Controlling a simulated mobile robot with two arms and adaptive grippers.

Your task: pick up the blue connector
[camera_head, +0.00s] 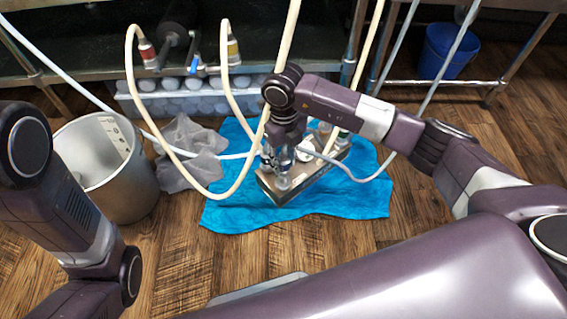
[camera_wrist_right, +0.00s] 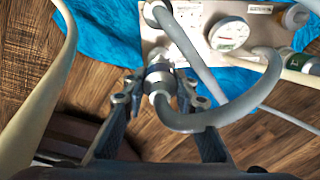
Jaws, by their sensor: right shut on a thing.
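My right gripper (camera_head: 278,160) reaches down over the left part of the pump plate (camera_head: 314,186) on the blue cloth. In the right wrist view its fingers (camera_wrist_right: 158,100) are shut around a metal hose connector with a bluish band, which looks like the blue connector (camera_wrist_right: 159,74). A grey hose (camera_wrist_right: 190,122) curves from the connector. The connector is close to a metal fitting at the plate's edge; I cannot tell whether they touch. In the head view the gripper mostly hides the connector. My left arm shows at the left, but its gripper is out of view.
A blue cloth (camera_head: 237,212) lies under the plate. A metal pot (camera_head: 120,188) and a grey rag (camera_head: 187,150) are to the left. Connectors with red (camera_head: 147,52) and yellow (camera_head: 233,50) bands are on cream hoses near the bench. Hoses loop around my right gripper. A blue bucket (camera_head: 447,51) stands back right.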

